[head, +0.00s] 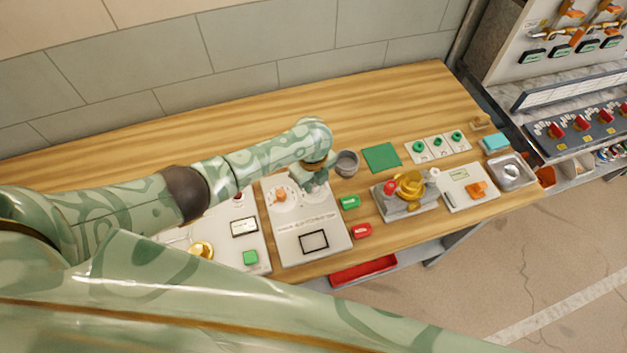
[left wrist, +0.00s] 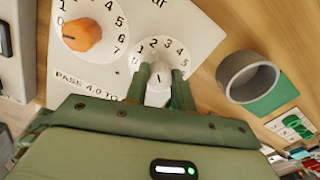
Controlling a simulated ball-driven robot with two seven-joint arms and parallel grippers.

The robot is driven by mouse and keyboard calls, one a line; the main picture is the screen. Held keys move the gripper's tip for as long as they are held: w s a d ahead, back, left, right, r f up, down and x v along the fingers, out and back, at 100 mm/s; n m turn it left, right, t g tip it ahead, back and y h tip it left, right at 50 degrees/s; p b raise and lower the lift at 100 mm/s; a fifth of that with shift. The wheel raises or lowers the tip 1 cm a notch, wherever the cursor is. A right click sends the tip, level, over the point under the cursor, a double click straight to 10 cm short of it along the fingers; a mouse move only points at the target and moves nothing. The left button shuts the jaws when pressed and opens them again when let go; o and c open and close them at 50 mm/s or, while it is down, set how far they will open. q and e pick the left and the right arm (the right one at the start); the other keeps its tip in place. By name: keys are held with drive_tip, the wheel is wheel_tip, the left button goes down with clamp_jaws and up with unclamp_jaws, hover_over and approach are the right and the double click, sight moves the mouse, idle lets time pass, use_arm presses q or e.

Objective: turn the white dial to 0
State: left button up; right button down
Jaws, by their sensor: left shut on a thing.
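The white dial (left wrist: 158,92) sits on a white panel (left wrist: 105,83), inside a printed ring of numbers of which 1 to 5 are readable. It has a short dark mark on its face; I cannot tell surely which number it points at. My left gripper (left wrist: 159,92) is shut on the white dial, one green finger on each side of it. In the head view my left gripper (head: 315,186) comes down over the panel's upper right part and mostly hides the dial. My right gripper is not in view.
An orange dial (left wrist: 82,34) with its own number ring is left of the white one. A grey cup (head: 346,163) stands close to the right of my gripper. Green (head: 349,202) and red (head: 362,231) blocks lie right of the panel. The wooden table behind is clear.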

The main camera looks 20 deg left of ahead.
use_arm(q)
drive_tip(key=shift+s+r+n+p, duration=0.1)
drive_tip(key=shift+r+n+p, duration=0.05)
drive_tip(key=shift+n+p, duration=1)
drive_tip(key=n+p, duration=0.1)
drive_tip(key=n, duration=0.2)
drive_tip(key=n+p, duration=0.1)
drive_tip(key=n, duration=0.2)
drive_tip(key=shift+p, duration=0.35)
drive_tip(key=shift+f+n+p, duration=0.2)
drive_tip(key=shift+n+p, duration=0.15)
drive_tip(key=shift+n, duration=1.2)
drive_tip(key=o, duration=1)
